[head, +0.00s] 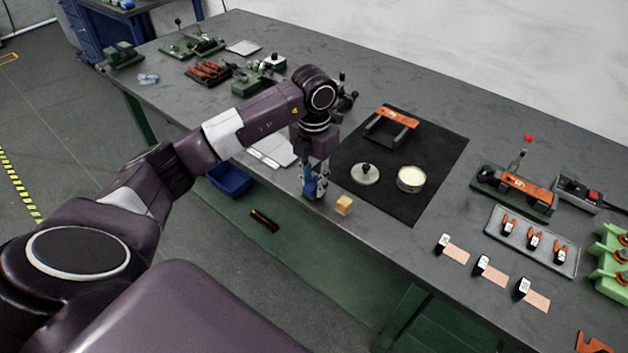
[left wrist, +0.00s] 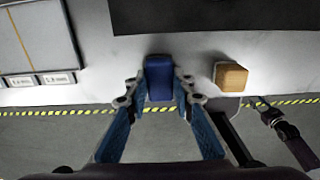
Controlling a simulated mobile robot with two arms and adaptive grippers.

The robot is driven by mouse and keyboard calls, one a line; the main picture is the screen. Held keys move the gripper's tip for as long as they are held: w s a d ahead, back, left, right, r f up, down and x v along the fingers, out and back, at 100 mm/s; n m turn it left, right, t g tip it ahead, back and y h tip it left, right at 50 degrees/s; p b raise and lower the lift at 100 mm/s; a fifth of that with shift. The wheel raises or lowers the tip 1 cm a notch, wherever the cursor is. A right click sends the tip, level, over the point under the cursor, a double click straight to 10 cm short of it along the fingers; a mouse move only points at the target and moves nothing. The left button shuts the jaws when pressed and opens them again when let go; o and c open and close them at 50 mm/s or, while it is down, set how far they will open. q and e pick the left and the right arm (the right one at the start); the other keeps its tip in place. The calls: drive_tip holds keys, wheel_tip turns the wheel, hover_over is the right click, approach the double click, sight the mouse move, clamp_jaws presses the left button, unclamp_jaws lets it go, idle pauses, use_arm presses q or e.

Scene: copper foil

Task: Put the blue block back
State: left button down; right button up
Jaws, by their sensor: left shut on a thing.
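My left gripper (head: 317,190) is shut on the blue block (left wrist: 158,78), at the near edge of the table. In the left wrist view the block sits between the two fingertips. In the head view the fingers mostly hide it. A wooden block (head: 344,205) stands just right of the gripper, apart from it; it also shows in the left wrist view (left wrist: 230,76). What looks like my right gripper (left wrist: 268,114) shows small and dark at the right of the left wrist view; its jaws are unclear.
Right of the gripper, a black mat (head: 436,163) holds an orange-handled piece (head: 391,125), a knobbed lid (head: 365,174) and a round tin (head: 410,179). A blue bin (head: 230,180) is below the table edge. A tray (head: 494,216) stands at right.

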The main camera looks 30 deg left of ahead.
sight(314, 183)
drive_tip(key=shift+d, duration=0.15)
use_arm(q)
drive_tip(key=shift+f, duration=0.15)
drive_tip(key=c, duration=1.7)
unclamp_jaws()
use_arm(e)
drive_tip(key=shift+d+f, duration=0.15)
drive_tip(key=shift+d, duration=0.05)
use_arm(q)
drive_tip(key=shift+o, duration=0.2)
drive_tip(key=shift+r, duration=0.35)
wheel_tip(314, 183, up, 12)
drive_tip(key=b, duration=0.1)
drive_tip(key=shift+f, duration=0.15)
use_arm(e)
drive_tip(key=shift+a+f, duration=0.25)
drive_tip(key=shift+f, duration=0.3)
